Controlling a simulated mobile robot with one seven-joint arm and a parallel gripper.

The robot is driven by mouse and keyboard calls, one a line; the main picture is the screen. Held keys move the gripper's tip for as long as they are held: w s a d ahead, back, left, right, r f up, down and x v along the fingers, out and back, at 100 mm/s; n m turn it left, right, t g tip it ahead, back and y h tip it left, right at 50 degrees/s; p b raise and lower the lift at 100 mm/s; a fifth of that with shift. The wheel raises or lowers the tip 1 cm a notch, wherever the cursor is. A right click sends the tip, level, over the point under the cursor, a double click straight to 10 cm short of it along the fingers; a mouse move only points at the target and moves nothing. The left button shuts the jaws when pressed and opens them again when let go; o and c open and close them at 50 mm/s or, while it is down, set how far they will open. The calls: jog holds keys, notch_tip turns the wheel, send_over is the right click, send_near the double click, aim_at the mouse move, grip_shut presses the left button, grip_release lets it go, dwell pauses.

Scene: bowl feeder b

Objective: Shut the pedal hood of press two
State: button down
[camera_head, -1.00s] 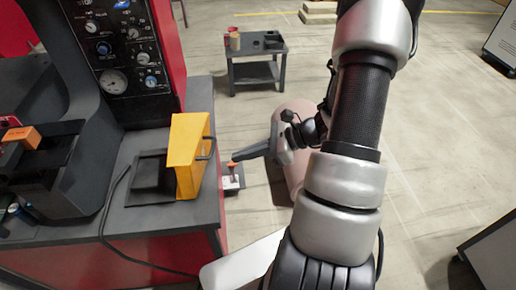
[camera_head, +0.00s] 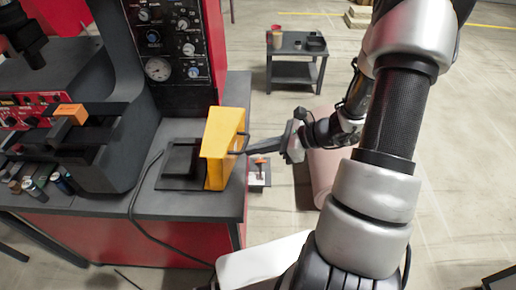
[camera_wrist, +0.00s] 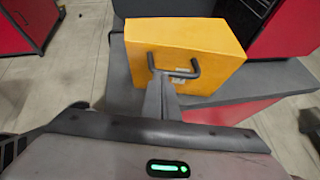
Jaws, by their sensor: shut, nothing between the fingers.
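The yellow pedal hood (camera_head: 218,145) stands raised on edge at the right side of the dark pedal base (camera_head: 182,165), on the grey bench top. Its dark handle (camera_head: 242,143) is on the face towards my gripper. In the wrist view the hood (camera_wrist: 185,50) fills the upper middle, with the handle (camera_wrist: 193,70) low on that face. My gripper (camera_head: 250,150) is shut and empty, right of the hood, its tips close to the handle. In the wrist view the fingers (camera_wrist: 160,88) overlap the handle's left end; I cannot tell whether they touch.
The press with its gauge panel (camera_head: 172,45) rises behind the hood. A black cable (camera_head: 133,200) runs over the bench (camera_head: 130,204). A small cart (camera_head: 290,75) stands on the floor behind. A pinkish cylinder (camera_head: 322,165) is beyond my arm. Floor to the right is open.

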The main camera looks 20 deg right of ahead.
jog(key=w+a+r+h+p, duration=0.1)
jog(key=a+r, duration=0.1)
jog(key=a, duration=0.1)
jog(key=w+a+r+g+h+p, duration=0.1)
jog(key=a+r+p, duration=0.1)
jog(key=a, duration=0.2)
jog(key=w+a+r+h+p, duration=0.1)
jog(key=a+r, duration=0.2)
jog(key=shift+w+a+n+p, duration=0.2)
jog(key=shift+a+n+p, duration=0.1)
jog(key=shift+a, duration=0.05)
jog(key=w+a+f+b, duration=0.2)
jog(key=a, duration=0.5)
jog(key=w+a+f+b, duration=0.2)
jog(key=a, duration=0.4)
jog(key=w+a+f+b, duration=0.2)
jog(key=a, duration=0.5)
jog(key=shift+w+a+f+g+h, duration=0.3)
jog(key=shift+w+a+f+h, duration=0.05)
jog(key=shift+w+f+h, duration=0.05)
jog(key=p+v, duration=0.4)
jog(key=v, duration=1.3)
jog(key=shift+s+r, duration=0.15)
jog(key=shift+r, duration=0.05)
